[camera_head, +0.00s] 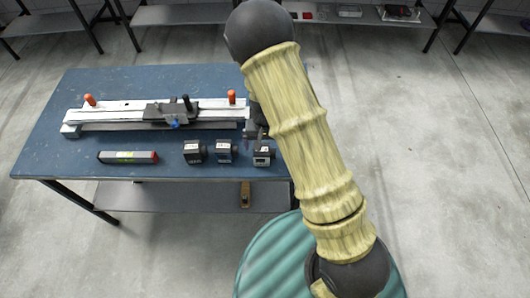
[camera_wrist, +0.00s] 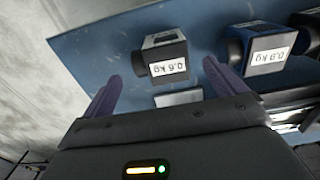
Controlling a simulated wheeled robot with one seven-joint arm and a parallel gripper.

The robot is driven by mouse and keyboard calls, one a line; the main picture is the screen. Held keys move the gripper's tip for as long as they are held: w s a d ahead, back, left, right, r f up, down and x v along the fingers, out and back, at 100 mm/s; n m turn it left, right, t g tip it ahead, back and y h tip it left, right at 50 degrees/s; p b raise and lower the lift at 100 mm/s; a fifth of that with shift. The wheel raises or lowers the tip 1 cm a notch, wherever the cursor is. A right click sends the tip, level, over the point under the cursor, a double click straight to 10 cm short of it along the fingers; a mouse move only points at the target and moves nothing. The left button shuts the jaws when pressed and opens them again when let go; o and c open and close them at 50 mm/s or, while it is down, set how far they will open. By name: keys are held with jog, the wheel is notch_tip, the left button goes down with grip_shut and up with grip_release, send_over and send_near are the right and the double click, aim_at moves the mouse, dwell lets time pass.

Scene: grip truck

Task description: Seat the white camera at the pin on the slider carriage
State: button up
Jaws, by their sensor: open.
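The white camera (camera_wrist: 164,50), a pale box with dark parts and a "0.6 kg" label, stands near the table's front edge; it is rightmost of three cameras in the head view (camera_head: 263,156). My gripper (camera_wrist: 162,76) is open, its purple fingers spread to either side of this camera in the wrist view. In the head view my gripper (camera_head: 257,136) is just above and behind it, partly hidden by my arm. I cannot tell whether the fingers touch it. The slider (camera_head: 125,110) lies along the table, with its dark carriage (camera_head: 160,112) mid-rail. A black upright (camera_head: 187,102) on the carriage may be the pin.
A blue camera (camera_head: 225,151), labelled "0.9 kg" in the wrist view (camera_wrist: 265,48), and a dark camera (camera_head: 194,152) stand left of the white one. Orange knobs (camera_head: 90,100) rise at the slider's ends.

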aim_at(265, 149)
notch_tip(265, 149, down, 6)
jog(key=shift+f, duration=0.2)
jog(key=c, duration=1.4)
jog(key=o, duration=0.6)
jog(key=shift+c, duration=1.3)
